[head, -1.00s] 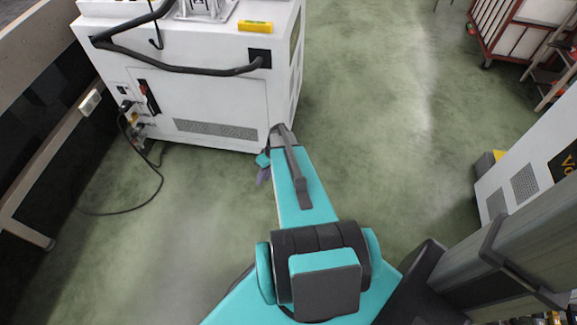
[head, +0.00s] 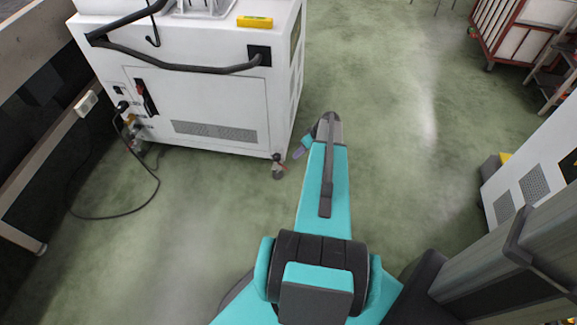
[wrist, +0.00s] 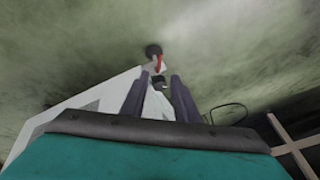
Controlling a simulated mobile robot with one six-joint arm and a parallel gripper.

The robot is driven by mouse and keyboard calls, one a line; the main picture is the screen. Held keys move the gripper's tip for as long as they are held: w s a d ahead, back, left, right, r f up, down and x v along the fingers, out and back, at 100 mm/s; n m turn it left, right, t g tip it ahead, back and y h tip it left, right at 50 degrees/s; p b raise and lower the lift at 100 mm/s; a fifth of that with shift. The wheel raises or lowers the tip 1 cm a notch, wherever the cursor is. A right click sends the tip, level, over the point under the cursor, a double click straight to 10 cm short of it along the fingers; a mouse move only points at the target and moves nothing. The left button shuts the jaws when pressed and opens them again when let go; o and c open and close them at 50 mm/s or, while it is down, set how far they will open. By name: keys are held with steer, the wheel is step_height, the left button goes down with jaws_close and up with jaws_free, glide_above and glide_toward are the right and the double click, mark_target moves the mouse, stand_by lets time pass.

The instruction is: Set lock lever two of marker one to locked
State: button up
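A white wheeled machine cabinet (head: 215,95), which looks like the marker, stands at the upper left in the head view. A dark caster (head: 278,171) with a small red part shows at its near right corner. In the wrist view the caster (wrist: 153,49) has a red lever (wrist: 159,63), just beyond the fingertips; no label numbers it. My gripper (wrist: 160,78) is open, its two dark fingers apart with no lever between them. In the head view my gripper (head: 301,148) is partly hidden behind my arm, right of the caster. The lever's exact setting cannot be told.
A black cable (head: 150,195) lies on the floor left of the cabinet. A dark hose-like handle (head: 180,67) runs along the cabinet's front. Another white cabinet (head: 530,185) stands at right and a red-framed cart (head: 510,35) at upper right. Green floor between is clear.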

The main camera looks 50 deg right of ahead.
steer(key=shift+f, duration=0.1)
steer(key=b+x, duration=0.1)
steer(key=x, duration=1.2)
steer(key=shift+f+b, duration=0.35)
steer(key=shift+b, duration=0.05)
steer(key=shift+w, duration=0.1)
steer(key=shift+c, duration=0.3)
jaws_close()
